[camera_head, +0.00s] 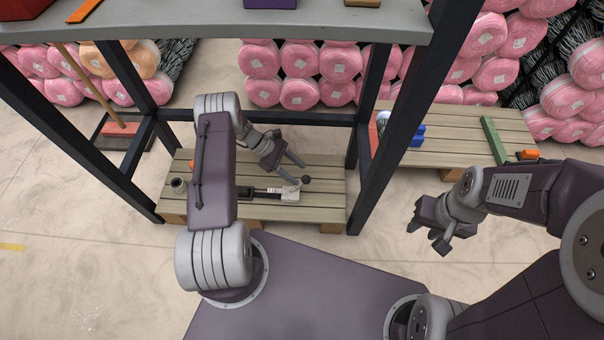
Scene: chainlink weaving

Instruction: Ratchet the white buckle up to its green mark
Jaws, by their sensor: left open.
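The white buckle (290,194) lies on the low wooden pallet under the shelf frame, at the right end of a dark strap or bar (258,193). A small dark round knob (306,180) shows at its upper right. My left gripper (300,173) is open, its fingers pointing down and right just above the buckle and close to the knob. I cannot tell whether it touches either. The green mark cannot be made out; my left arm hides part of the pallet. My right gripper (427,236) is open and empty over the floor at the right, away from the buckle.
The shelf's dark posts (383,148) and grey top (330,22) frame the pallet (330,212). A second pallet (455,150) at the right holds a green bar (493,139) and blue items (418,136). Pink rolls (300,93) are stacked behind. Floor between the pallets is clear.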

